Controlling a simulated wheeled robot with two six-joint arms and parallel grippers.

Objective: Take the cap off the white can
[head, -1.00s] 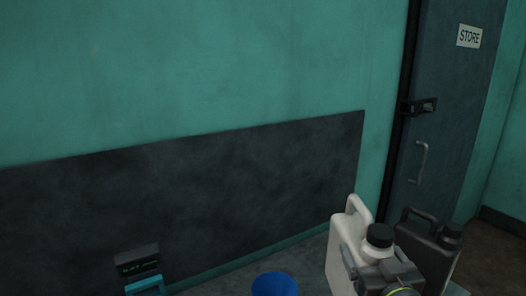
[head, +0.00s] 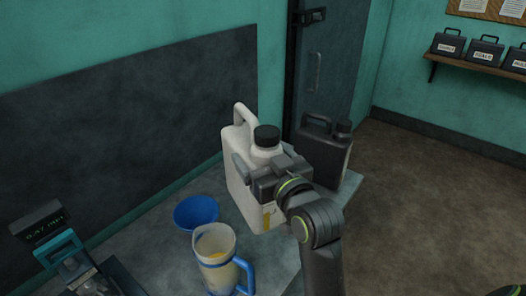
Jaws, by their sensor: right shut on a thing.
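The white can (head: 238,150) stands upright on the grey bench in the middle of the head view, with a handle on top. Its black cap (head: 267,135) sits on the neck at the top. My right gripper (head: 262,172) is shut on the white can's body, just below the cap, and hides part of the can's front. A finger shows at the can's left side; the other finger is not clear. My left gripper is not in view.
A black can (head: 325,160) stands close behind on the right. A blue bowl (head: 196,212) and a jug with a blue handle (head: 215,262) stand left and in front. A teal device with a display (head: 42,222) is at lower left. The bench edge (head: 350,186) lies right.

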